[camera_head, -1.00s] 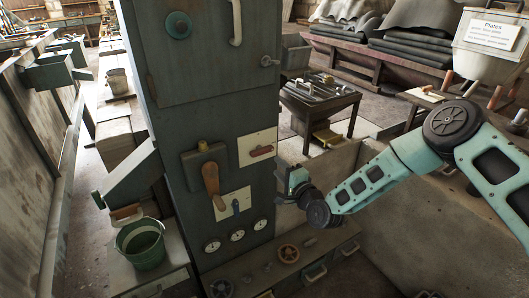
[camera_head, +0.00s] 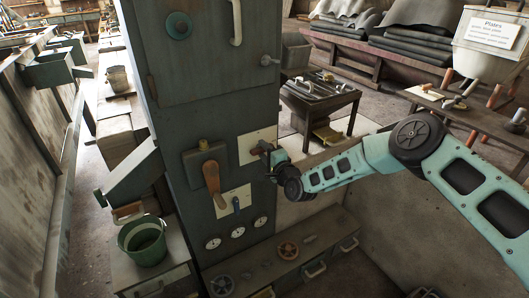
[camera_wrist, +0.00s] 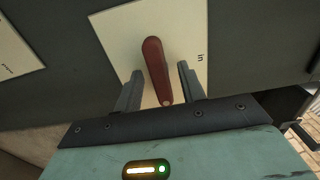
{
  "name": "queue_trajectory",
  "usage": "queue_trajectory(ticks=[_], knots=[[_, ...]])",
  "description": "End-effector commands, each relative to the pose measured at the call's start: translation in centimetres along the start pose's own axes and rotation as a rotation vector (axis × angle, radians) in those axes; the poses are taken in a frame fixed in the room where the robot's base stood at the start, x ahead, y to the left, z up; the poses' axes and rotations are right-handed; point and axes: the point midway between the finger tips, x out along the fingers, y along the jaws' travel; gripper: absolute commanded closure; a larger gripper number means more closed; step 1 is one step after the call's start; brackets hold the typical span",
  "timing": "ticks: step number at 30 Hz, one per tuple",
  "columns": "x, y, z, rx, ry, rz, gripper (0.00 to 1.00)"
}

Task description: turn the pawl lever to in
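The pawl lever (camera_wrist: 155,70) is a dark red handle on a pale plate (camera_wrist: 118,35) on the cabinet front. In the wrist view it runs from the plate's middle toward my gripper, and the word "in" is printed to its right. My gripper (camera_wrist: 159,88) is open, with one finger on each side of the lever and a visible gap to each. In the head view my gripper (camera_head: 270,163) is at the right edge of the pale plate (camera_head: 246,154) and partly hides the lever (camera_head: 260,148).
Several gauges (camera_head: 237,235) are lower still. Handwheels (camera_head: 288,250) lie on a low ledge. A tool table (camera_head: 320,95) stands behind my arm.

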Motion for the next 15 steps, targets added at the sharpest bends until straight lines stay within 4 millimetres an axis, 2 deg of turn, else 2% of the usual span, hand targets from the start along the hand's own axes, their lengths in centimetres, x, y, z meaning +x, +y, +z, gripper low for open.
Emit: queue_trajectory(ticks=[1, 5, 6, 15], knots=[[-0.01, 0.0, 0.0, 0.0, 0.0, 0.0, 0.6], [-0.02, 0.0, 0.0, 0.0, 0.0, 0.0, 0.96], [-0.02, 0.0, 0.0, 0.0, 0.0, 0.0, 1.0], [-0.03, 0.1, 0.02, -0.024, -0.001, 0.0, 1.0]])
